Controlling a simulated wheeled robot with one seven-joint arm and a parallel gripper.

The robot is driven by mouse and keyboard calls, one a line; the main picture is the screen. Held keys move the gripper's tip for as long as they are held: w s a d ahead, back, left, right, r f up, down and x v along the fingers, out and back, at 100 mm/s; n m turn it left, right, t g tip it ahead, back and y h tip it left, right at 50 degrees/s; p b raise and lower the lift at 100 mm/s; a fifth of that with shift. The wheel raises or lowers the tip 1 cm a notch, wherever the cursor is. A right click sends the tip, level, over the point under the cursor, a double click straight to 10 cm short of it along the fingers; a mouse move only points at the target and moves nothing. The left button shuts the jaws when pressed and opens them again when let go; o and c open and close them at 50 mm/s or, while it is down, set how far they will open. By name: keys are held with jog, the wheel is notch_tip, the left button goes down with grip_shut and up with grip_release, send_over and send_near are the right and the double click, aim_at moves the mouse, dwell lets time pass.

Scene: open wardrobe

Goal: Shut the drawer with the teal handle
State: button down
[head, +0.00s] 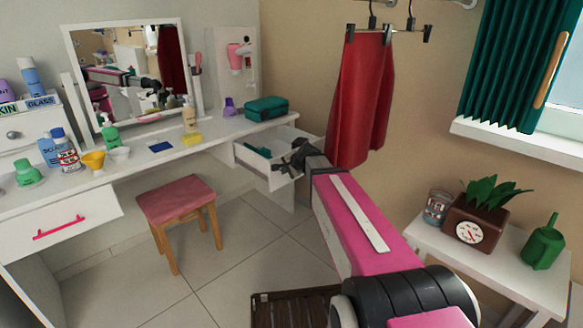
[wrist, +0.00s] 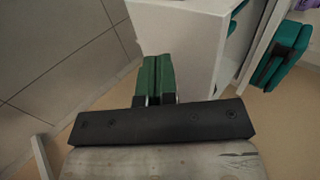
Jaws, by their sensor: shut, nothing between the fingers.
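The white drawer (head: 268,172) at the right end of the dressing table is pulled out, with something teal inside it. No teal handle can be made out on it; my gripper and arm cover part of its front. My gripper (head: 284,165) is at the drawer's outer front end in the head view. In the wrist view my green fingers (wrist: 158,64) are together and empty, close to the white drawer (wrist: 178,42). I cannot tell whether they touch it.
Another drawer with a pink handle (head: 59,228) is at the left. A pink-topped stool (head: 176,199) stands in front of the table. A teal case (head: 266,107) lies on the tabletop above the open drawer. A side table with a plant (head: 484,207) is at the right.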

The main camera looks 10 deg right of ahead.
aim_at(239, 145)
jog(key=shift+w+a+f, duration=0.25)
jog(key=shift+w+a, duration=0.5)
jog(key=shift+w, duration=0.3)
jog(key=shift+w+a+f, duration=0.25)
jog(key=shift+w+a, duration=0.5)
jog(key=shift+w, duration=0.3)
jog(key=w+a, duration=0.6)
jog(key=w, duration=0.2)
jog(key=w+a, duration=0.5)
jog(key=w, duration=0.3)
jog(key=w+a, duration=0.6)
jog(key=w, duration=0.2)
jog(key=shift+w+a, duration=0.15)
jog(key=shift+a, duration=0.2)
jog(key=shift+w, duration=0.1)
